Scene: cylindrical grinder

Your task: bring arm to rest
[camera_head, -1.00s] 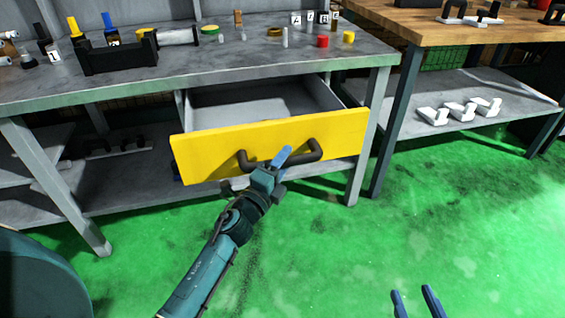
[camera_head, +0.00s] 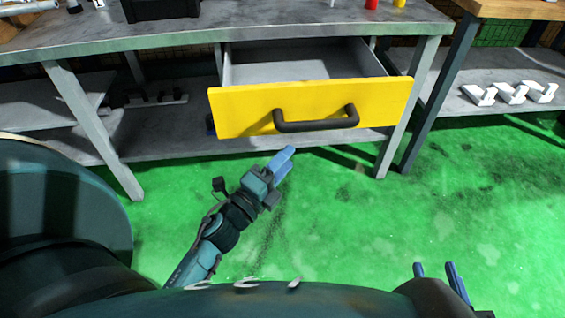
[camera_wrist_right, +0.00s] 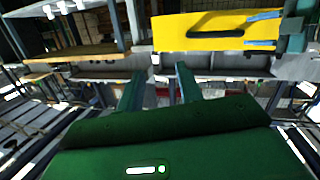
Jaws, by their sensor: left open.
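The yellow-fronted drawer (camera_head: 235,115) stands pulled out under the grey workbench. Its dark handle (camera_head: 316,126) is free. My left gripper (camera_head: 286,161) is open and empty, below and in front of the drawer, apart from the handle. In the right wrist view the drawer front (camera_wrist_right: 170,35) is at the top, with the left gripper's two blue fingers (camera_wrist_right: 262,30) apart beside it. My right gripper (camera_head: 437,271) is at the lower right of the head view, low over the green floor. Its fingers (camera_wrist_right: 160,88) are apart with nothing between them.
The grey workbench (camera_head: 290,22) has legs and a lower shelf behind the drawer. A wooden-topped bench (camera_head: 510,10) stands at the right, with white parts (camera_head: 510,93) on its shelf. The green floor (camera_head: 350,220) in front is clear.

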